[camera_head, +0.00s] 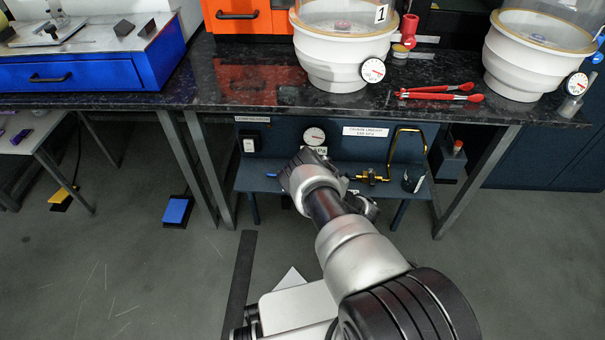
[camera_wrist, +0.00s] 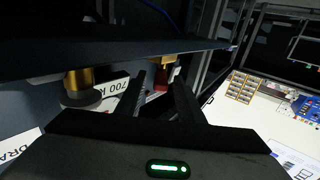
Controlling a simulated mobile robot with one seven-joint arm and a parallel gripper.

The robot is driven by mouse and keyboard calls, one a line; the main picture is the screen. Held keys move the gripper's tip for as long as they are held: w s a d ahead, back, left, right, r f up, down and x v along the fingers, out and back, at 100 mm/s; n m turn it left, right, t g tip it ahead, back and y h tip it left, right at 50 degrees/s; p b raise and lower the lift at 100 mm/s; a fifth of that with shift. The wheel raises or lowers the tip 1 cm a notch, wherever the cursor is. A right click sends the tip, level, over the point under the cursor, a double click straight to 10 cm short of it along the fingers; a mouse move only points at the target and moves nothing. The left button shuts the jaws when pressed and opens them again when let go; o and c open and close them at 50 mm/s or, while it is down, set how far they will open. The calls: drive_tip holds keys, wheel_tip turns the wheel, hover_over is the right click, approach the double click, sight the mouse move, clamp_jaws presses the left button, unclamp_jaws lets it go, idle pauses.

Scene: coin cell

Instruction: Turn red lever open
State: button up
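A small red part (camera_wrist: 161,80), which looks like the red lever, shows in the wrist view just below a brass fitting (camera_wrist: 166,60). My gripper (camera_wrist: 157,85) has its two black fingers apart, with the red part seen in the gap between them. I cannot tell whether either finger touches it. In the head view my arm reaches to the low shelf under the bench, and my wrist hides much of the gripper. A brass valve (camera_head: 371,178) sits on that shelf, right of my wrist. I cannot make out its lever there.
The dark shelf (camera_head: 260,183) carries a gauge (camera_head: 314,136) behind it and a bent brass pipe (camera_head: 421,150) at right. The black bench top (camera_head: 232,82) overhangs it, with red-handled tools (camera_head: 437,93) and a white vessel (camera_head: 338,62). Slanted bench legs (camera_head: 480,175) flank the shelf.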

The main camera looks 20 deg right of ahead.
drive_tip(key=shift+s+d, duration=0.1)
drive_tip(key=shift+s, duration=0.05)
drive_tip(key=p+v, duration=0.7)
drive_tip(key=v, duration=1)
drive_tip(key=shift+p, duration=0.3)
